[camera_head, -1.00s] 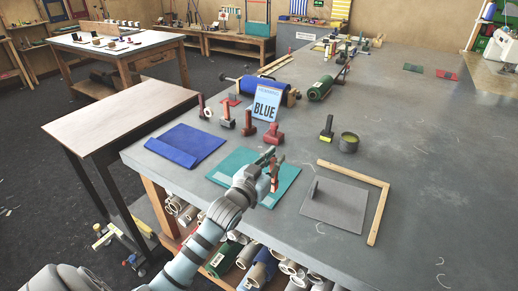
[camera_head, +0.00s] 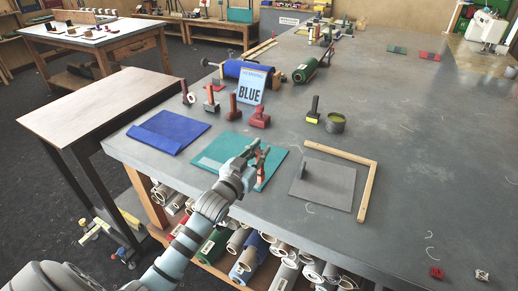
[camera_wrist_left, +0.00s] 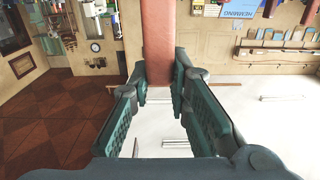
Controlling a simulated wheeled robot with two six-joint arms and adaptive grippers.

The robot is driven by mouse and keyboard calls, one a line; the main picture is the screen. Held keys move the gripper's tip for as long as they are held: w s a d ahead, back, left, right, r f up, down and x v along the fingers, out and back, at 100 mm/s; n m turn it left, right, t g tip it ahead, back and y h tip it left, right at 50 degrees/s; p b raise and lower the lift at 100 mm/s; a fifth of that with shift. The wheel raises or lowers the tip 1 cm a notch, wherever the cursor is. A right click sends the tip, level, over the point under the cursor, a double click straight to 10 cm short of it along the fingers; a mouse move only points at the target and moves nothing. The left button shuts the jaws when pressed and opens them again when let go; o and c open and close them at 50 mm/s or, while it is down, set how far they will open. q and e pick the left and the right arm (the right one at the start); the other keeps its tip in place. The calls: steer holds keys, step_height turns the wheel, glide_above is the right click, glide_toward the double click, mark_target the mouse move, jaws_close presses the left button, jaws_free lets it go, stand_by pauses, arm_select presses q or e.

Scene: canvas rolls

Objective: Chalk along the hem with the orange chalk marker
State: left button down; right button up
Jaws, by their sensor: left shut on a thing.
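My left gripper (camera_head: 259,158) is shut on the orange chalk marker (camera_head: 261,170), which looks reddish-orange. In the left wrist view the marker (camera_wrist_left: 158,35) stands as a thick bar between the two teal fingers (camera_wrist_left: 161,85). In the head view the gripper and marker are over the right part of the teal cloth (camera_head: 225,150), near the table's front. I cannot tell whether the marker touches the cloth. A paler strip (camera_head: 206,162) shows at the cloth's left end; the arm and gripper hide part of the cloth's near side. My right gripper is not in view.
A blue cloth (camera_head: 168,131) lies to the left. A grey panel (camera_head: 328,188) and a wooden L-shaped square (camera_head: 367,192) lie to the right. Several handled tools, a dark pot (camera_head: 335,123) and a BLUE sign (camera_head: 251,87) stand behind. The right tabletop is mostly clear.

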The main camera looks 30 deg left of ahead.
arm_select(q)
steer(key=shift+f, duration=0.45)
stand_by(0.3)
steer(key=a, duration=0.3)
steer(key=shift+s, duration=0.15)
steer(key=shift+a+p, duration=0.3)
steer(key=shift+a, duration=1.2)
